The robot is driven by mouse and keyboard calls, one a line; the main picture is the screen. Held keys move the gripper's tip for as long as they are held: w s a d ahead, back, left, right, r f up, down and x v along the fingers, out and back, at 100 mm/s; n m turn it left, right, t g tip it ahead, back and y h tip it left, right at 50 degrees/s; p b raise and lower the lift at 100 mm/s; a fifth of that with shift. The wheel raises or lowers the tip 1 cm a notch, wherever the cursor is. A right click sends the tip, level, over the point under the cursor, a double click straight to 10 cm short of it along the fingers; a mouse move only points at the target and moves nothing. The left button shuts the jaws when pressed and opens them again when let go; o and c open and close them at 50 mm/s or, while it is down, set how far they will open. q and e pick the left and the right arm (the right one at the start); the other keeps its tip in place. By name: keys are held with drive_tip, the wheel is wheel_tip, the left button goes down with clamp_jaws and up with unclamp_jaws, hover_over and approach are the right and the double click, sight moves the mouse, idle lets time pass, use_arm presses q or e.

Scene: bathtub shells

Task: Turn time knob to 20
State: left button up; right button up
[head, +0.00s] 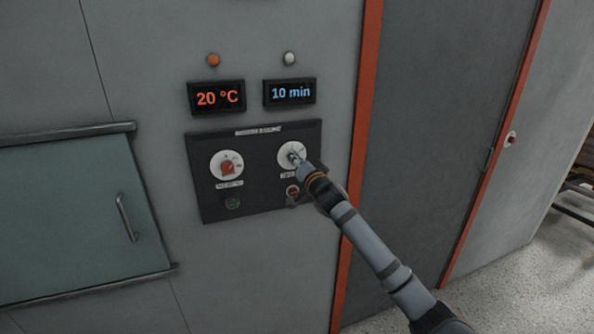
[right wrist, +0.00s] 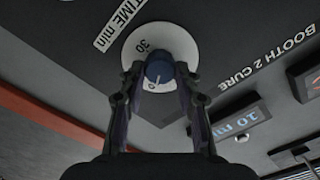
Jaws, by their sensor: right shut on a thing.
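The time knob is a small blue knob (right wrist: 157,72) with a white pointer line, on a white round dial (right wrist: 168,50) marked 30 in the right wrist view. In the head view the dial (head: 291,155) sits at the right of a dark control panel, and my gripper partly hides it. My right gripper (head: 296,159) is at the knob, its two fingers (right wrist: 158,78) closed on the knob's sides. The blue display (head: 291,92) above the dial reads 10 min. My left gripper is not in view.
A red knob (head: 228,168) on a second dial is at the panel's left, below a display (head: 217,97) reading 20 °C. A green button (head: 232,202) and a red button (head: 293,191) sit below the dials. A hatch with a handle (head: 127,217) is at left.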

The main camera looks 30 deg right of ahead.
drive_tip(key=shift+f+m+b, duration=0.1)
drive_tip(key=shift+m+b, duration=6)
drive_tip(key=shift+b, duration=0.3)
drive_tip(key=o, duration=1.2)
drive_tip(key=shift+d, duration=0.1)
drive_tip(key=shift+c, duration=0.2)
drive_tip(key=shift+s, duration=0.1)
drive_tip(key=v, duration=0.7)
drive_tip(key=shift+s, duration=0.2)
